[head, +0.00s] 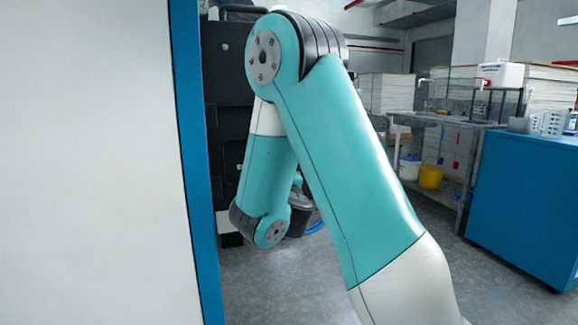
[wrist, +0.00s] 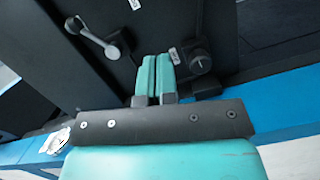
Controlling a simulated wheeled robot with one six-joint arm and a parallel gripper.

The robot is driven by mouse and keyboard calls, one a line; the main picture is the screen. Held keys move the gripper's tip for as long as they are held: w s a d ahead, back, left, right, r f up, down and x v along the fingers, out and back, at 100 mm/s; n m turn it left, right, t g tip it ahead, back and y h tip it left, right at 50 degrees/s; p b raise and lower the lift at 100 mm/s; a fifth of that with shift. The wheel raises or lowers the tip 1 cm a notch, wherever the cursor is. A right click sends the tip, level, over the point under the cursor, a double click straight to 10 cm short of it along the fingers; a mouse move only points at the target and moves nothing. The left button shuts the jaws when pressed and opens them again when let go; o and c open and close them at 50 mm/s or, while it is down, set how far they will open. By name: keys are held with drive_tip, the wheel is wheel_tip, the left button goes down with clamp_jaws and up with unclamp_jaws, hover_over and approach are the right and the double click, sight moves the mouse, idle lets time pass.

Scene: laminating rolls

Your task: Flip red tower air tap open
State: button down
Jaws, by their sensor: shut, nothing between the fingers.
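My gripper (wrist: 156,60) shows in the wrist view with its two teal fingers shut together and nothing between them. It is in front of a dark panel (wrist: 150,25). A grey lever with a rounded end (wrist: 92,38) is on that panel, left of the fingers. A dark round knob (wrist: 200,62) is close to the right of the fingertips. I see no red tap in the wrist view, and cannot tell whether the lever or the knob is the tower air tap. In the head view my arm hides the gripper.
A blue edge (wrist: 285,85) runs along the panel in the wrist view. In the head view a white panel with a blue edge (head: 190,130) stands close on the left. A blue cabinet (head: 525,200) is at right. Grey floor between is clear.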

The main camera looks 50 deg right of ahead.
drive_tip(key=w+d+f+p, duration=0.1)
drive_tip(key=w+d+p, duration=0.5)
drive_tip(key=d, duration=0.3)
drive_tip(key=shift+d+f, duration=0.15)
